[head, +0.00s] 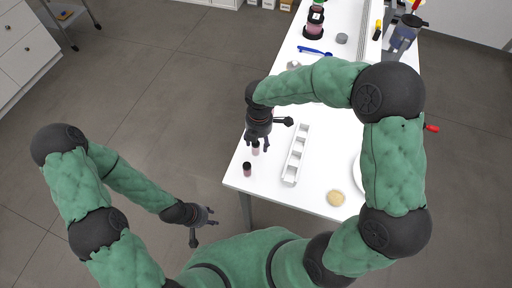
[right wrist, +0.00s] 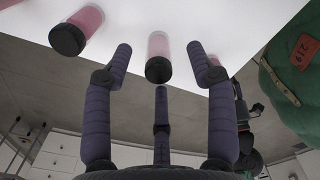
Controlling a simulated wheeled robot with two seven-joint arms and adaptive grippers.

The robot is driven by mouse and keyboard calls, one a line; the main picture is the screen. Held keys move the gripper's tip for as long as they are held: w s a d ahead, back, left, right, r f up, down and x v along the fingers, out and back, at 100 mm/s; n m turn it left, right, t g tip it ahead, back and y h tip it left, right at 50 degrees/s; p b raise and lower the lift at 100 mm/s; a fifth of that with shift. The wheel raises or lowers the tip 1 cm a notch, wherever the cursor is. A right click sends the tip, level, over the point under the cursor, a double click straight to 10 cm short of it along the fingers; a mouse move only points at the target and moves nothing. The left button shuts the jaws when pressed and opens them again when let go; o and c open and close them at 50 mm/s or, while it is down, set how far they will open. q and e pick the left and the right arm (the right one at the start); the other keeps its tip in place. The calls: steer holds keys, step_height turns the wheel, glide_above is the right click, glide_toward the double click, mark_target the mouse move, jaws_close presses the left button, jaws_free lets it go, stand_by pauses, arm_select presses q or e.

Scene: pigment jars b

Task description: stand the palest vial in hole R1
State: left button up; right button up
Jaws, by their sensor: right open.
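A pink vial with a dark cap (right wrist: 158,52) stands between the spread fingers of my right gripper (right wrist: 165,62), which is open and not closed on it. In the head view this vial (head: 255,148) is partly hidden under the right gripper (head: 257,146). A second pink vial with a dark cap (head: 247,169) stands nearer the table's front left corner; it also shows in the right wrist view (right wrist: 90,20), looking slightly deeper pink. A white rack (head: 290,178) with a row of holes stands to the right; hole labels are unreadable. My left gripper (head: 206,220) is open and empty off the table.
A tan round item (head: 335,198) lies right of the rack, beside a partly hidden white dish (head: 357,172). A blue tool (head: 314,51), a grey round piece (head: 342,38) and a dark-based pink stack (head: 314,28) are at the far end. The table's left edge is close to the vials.

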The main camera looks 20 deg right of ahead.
mark_target(255, 148)
steer(key=shift+w+a+f+b, duration=0.1)
steer(key=shift+a+f+b, duration=0.15)
steer(key=shift+f, duration=0.65)
steer(key=shift+a+f+b, duration=0.1)
steer(key=shift+f+b, duration=0.1)
steer(key=shift+f, duration=0.65)
steer(key=shift+w+a+f+b, duration=0.1)
steer(key=shift+a+f+b, duration=0.15)
steer(key=shift+f, duration=0.65)
steer(key=shift+d, duration=0.1)
steer(key=c, duration=1.1)
